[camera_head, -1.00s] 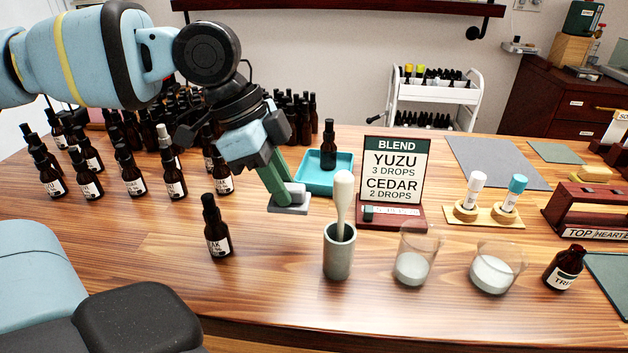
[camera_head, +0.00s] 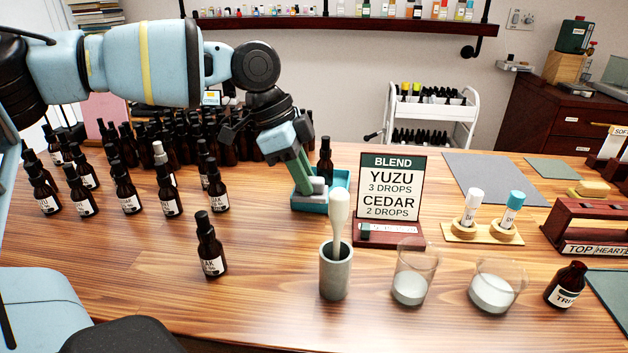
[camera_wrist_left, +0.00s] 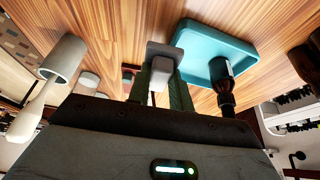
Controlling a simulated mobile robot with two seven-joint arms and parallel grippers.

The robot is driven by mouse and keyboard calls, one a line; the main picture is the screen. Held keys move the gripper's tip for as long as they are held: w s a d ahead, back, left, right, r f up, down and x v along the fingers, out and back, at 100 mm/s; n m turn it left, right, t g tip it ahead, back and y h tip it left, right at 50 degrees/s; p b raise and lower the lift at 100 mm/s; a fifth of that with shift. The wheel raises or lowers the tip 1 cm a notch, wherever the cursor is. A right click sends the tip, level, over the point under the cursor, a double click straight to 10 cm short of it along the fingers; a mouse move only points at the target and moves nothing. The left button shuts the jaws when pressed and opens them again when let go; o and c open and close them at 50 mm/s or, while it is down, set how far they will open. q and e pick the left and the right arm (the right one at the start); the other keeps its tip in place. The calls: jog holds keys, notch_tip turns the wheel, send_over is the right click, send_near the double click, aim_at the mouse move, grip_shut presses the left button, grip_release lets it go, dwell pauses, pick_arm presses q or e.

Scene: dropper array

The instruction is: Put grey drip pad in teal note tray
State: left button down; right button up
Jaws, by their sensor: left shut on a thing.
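The grey drip pad (camera_head: 308,203) is a small flat slab with a lighter raised block. My left gripper (camera_head: 311,184) is shut on it with its green fingers pointing down. In the head view the pad is over the near left part of the teal note tray (camera_head: 343,178). In the left wrist view the pad (camera_wrist_left: 166,49) overlaps the left edge of the tray (camera_wrist_left: 231,46); I cannot tell whether it touches the tray. A dark dropper bottle (camera_head: 325,163) stands in the tray. My right gripper is not in view.
A blend sign (camera_head: 391,187) stands right of the tray. A grey mortar with a pestle (camera_head: 336,272) and a dark dropper bottle (camera_head: 211,248) stand nearer the front. Many dark bottles crowd the left and back. Two glass beakers stand front right.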

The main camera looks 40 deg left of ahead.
aim_at(313, 179)
pick_arm(q)
jog(key=shift+w+a+f, duration=0.1)
jog(key=shift+w+a, duration=0.1)
jog(key=shift+w, duration=0.5)
jog(key=shift+w+a+f, duration=0.1)
jog(key=shift+w+a, duration=0.1)
jog(key=shift+w, duration=0.45)
jog(key=shift+w+a, duration=0.2)
jog(key=shift+w, duration=0.5)
jog(key=shift+w+a, duration=0.1)
jog(key=shift+w, duration=0.2)
jog(key=shift+f, duration=1.75)
jog(key=shift+f, duration=0.1)
jog(key=c, duration=1.5)
grip_release()
jog(key=shift+c, duration=0.2)
jog(key=shift+r, duration=0.25)
jog(key=v, duration=1.1)
jog(key=shift+s+a+r+p, duration=0.2)
jog(key=shift+r+p, duration=0.1)
jog(key=shift+p, duration=0.1)
